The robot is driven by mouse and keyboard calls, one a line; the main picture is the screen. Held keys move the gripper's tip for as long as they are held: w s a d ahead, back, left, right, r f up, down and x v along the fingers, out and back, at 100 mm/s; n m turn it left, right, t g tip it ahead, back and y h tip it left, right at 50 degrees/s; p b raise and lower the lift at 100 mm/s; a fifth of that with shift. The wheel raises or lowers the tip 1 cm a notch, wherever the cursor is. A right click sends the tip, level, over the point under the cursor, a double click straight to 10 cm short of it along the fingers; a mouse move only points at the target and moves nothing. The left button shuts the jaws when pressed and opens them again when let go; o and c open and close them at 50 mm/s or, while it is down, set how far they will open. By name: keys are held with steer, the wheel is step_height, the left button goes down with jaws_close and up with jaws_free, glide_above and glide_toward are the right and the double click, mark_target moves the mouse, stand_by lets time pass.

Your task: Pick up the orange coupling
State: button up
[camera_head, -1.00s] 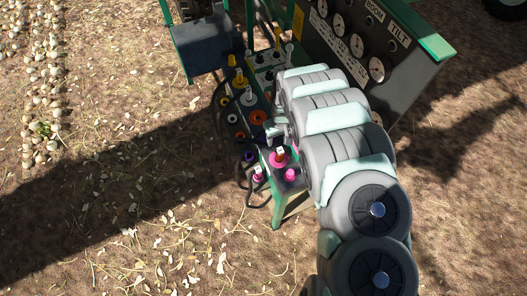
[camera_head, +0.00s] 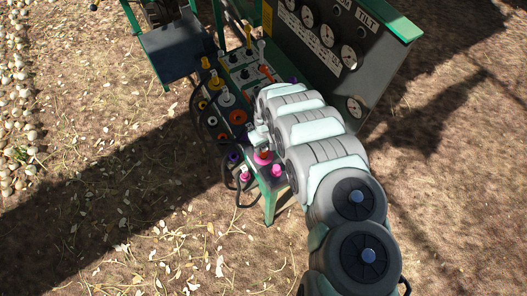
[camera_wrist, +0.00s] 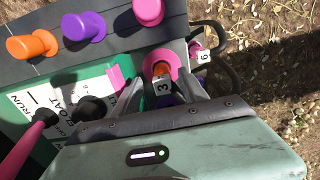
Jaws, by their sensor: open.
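An orange coupling (camera_wrist: 161,69) with a white tag marked 3 (camera_wrist: 163,86) sits in a pink ring on the bench edge in the wrist view. In the head view the coupling (camera_head: 265,154) shows near the bench's front corner, partly hidden by my gripper (camera_head: 259,140). In the wrist view the fingers of my gripper (camera_wrist: 163,92) are apart, one on each side of the tagged coupling. I cannot tell whether they touch it. An orange knob (camera_wrist: 32,44) stands at the wrist view's upper left.
Purple (camera_wrist: 84,27) and pink (camera_wrist: 149,10) knobs stand beside the orange knob. A pink plug with tag 6 (camera_wrist: 203,55) and black hoses (camera_wrist: 222,42) are close on the right. A gauge panel (camera_head: 318,45) rises behind. Bare ground (camera_head: 150,240) lies in front.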

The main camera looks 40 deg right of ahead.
mark_target(264, 153)
steer(key=shift+w+a+f, duration=0.1)
steer(key=shift+w+f, duration=0.05)
steer(key=shift+f, duration=0.45)
steer(key=shift+w+a+f, duration=0.1)
steer(key=shift+f, duration=0.5)
steer(key=shift+d+f, duration=0.1)
steer(key=shift+f, duration=0.75)
jaws_close()
